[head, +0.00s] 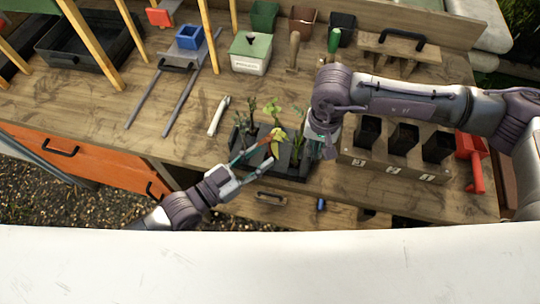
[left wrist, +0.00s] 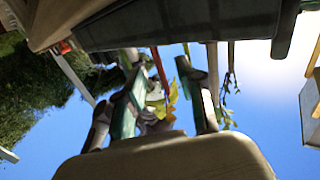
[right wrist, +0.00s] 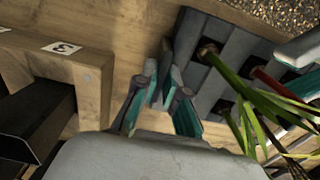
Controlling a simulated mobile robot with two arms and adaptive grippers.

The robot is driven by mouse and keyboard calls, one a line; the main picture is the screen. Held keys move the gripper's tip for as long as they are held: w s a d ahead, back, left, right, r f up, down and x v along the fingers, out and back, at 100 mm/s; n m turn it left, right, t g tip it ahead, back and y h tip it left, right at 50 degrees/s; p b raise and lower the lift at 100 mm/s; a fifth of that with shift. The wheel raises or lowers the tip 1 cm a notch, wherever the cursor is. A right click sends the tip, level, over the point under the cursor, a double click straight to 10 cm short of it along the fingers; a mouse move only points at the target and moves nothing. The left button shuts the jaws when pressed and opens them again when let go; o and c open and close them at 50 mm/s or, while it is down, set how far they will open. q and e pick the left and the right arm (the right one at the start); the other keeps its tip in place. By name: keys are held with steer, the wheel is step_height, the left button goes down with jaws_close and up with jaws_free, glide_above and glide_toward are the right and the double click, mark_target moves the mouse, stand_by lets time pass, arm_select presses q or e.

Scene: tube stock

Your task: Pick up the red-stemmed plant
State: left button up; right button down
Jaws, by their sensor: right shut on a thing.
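The red-stemmed plant (head: 267,140) has yellow-green leaves and stands in the dark grey tray (head: 292,173) with other green plants. Its red stem also shows in the right wrist view (right wrist: 274,82). My left gripper (head: 256,158) is open, reaching in low from the front left. In the left wrist view the red stem (left wrist: 158,68) and yellow leaves (left wrist: 170,100) appear between its fingers; contact cannot be told.
A wooden block with black pots (head: 402,139) stands right of the tray, beside a red scoop (head: 473,165). A white tube (head: 219,116) lies to the left. A white box with a green lid (head: 250,55) stands behind.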

mark_target(270, 155)
arm_select(q)
steer(key=x, duration=0.4)
steer(key=shift+f, duration=0.15)
steer(key=shift+a, duration=0.1)
jaws_close()
step_height(270, 155, up, 10)
steer(key=shift+r, duration=0.1)
stand_by(0.3)
arm_select(e)
steer(key=c, duration=1.2)
jaws_free()
